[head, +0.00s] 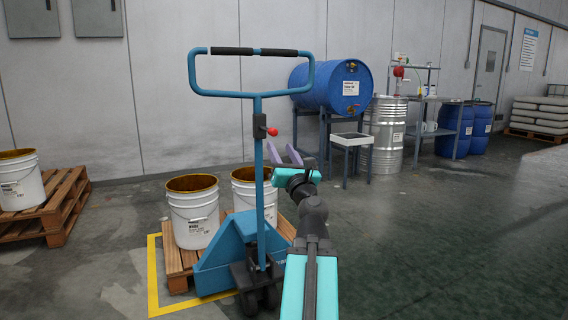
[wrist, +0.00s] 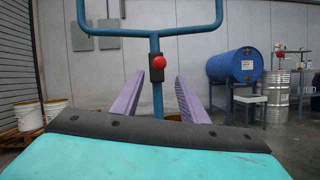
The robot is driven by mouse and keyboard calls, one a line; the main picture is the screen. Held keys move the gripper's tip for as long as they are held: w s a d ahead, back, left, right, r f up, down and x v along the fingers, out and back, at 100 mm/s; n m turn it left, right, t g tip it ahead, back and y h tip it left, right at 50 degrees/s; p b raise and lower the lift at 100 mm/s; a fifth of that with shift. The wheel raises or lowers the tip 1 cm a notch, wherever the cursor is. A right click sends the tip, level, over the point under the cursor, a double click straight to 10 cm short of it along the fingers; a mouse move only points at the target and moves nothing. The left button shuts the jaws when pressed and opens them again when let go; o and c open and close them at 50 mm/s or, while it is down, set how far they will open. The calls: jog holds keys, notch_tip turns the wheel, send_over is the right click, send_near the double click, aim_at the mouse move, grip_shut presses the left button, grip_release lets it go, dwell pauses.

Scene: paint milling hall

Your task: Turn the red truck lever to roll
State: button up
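The red truck lever (head: 271,131) is a small red knob on a black block on the upright of the blue pallet truck (head: 228,262). In the wrist view the red knob (wrist: 158,59) faces me near the middle, above and beyond my fingers. My gripper (head: 284,153) has two purple fingers spread apart, open and empty. In the head view it is just right of the upright and a little below the knob. In the wrist view the fingers (wrist: 160,98) stand either side of the upright's line. I see no contact with the knob; the exact gap is unclear.
The truck's looped handle (head: 250,93) rises above the knob. White buckets (head: 195,218) stand on a wooden pallet behind the truck, inside yellow floor lines. A blue drum (head: 330,85) on a stand and a steel drum (head: 385,135) are at the back. The floor to the right is clear.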

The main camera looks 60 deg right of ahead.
jog(key=shift+b+v, duration=1.05)
jog(key=shift+b, duration=0.65)
